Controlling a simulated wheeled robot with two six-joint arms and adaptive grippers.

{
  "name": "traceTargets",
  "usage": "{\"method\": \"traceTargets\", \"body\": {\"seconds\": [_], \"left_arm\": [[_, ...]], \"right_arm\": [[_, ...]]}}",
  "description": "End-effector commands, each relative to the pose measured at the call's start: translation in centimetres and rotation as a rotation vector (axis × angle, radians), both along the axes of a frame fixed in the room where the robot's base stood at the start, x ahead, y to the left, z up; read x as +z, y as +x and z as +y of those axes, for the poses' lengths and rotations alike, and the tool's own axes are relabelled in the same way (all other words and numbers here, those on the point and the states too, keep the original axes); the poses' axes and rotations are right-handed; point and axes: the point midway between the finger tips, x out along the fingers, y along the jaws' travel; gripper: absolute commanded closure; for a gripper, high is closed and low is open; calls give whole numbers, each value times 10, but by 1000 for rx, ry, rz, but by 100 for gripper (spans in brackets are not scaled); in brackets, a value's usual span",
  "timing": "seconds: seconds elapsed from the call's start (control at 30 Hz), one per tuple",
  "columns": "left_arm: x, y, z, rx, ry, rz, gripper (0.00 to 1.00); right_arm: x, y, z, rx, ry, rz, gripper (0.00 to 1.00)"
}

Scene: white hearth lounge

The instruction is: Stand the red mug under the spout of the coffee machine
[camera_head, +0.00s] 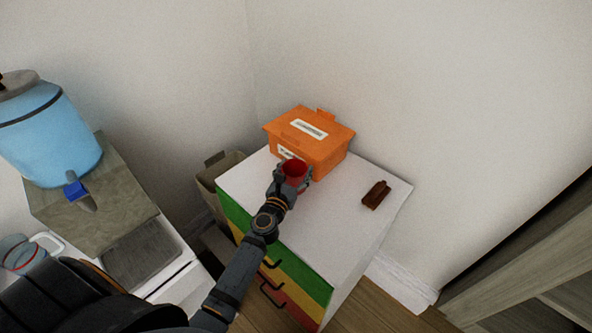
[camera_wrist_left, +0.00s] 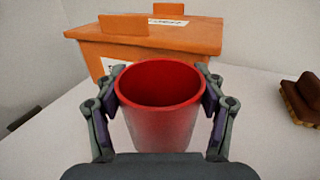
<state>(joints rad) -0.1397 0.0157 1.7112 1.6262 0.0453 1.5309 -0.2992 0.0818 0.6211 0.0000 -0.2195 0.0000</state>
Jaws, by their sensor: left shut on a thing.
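The red mug (camera_head: 296,168) is upright at the white top of the drawer cabinet (camera_head: 345,213), in front of the orange box. My left gripper (camera_head: 293,176) is shut on it. In the left wrist view the red mug (camera_wrist_left: 160,122) sits between the two fingers of my left gripper (camera_wrist_left: 160,100), its open rim up and its inside empty. I cannot tell whether its base touches the cabinet top. No coffee machine with a spout can be made out in these views. My right gripper is not in view.
The orange box (camera_head: 325,150) stands behind the mug; a brown object (camera_head: 376,195) lies to the right. At left, a blue dispenser (camera_head: 50,140) with a blue tap stands on a wooden block (camera_head: 125,215). A bin (camera_head: 213,172) stands beside the cabinet. The cabinet top's front is clear.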

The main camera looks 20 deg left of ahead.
Motion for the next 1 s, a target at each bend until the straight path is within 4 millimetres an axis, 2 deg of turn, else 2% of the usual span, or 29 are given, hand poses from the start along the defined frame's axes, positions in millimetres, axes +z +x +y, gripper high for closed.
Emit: {"method": "traceTargets", "body": {"seconds": [0.03, 0.07, 0.1, 0.4, 0.53, 0.57, 0.6, 0.7, 1.0], "left_arm": [[3, 10, 0, 0, 0, -4, 79], [-12, 8, 0, 0, 0, 1, 79], [-17, 7, 0, 0, 0, 0, 79], [-14, 6, 0, 0, 0, -1, 79], [-20, 6, 0, 0, 0, -1, 79], [-18, 6, 0, 0, 0, 1, 26], [-18, 6, 0, 0, 0, 1, 20], [-18, 6, 0, 0, 0, 1, 7], [-18, 6, 0, 0, 0, 1, 7]], "right_arm": [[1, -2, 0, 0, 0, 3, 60], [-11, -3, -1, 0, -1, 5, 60], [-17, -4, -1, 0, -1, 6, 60], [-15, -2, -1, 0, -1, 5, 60], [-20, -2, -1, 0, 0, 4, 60], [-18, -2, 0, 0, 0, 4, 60], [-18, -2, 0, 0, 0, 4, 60], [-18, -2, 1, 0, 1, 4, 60], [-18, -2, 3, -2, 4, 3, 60]]}}
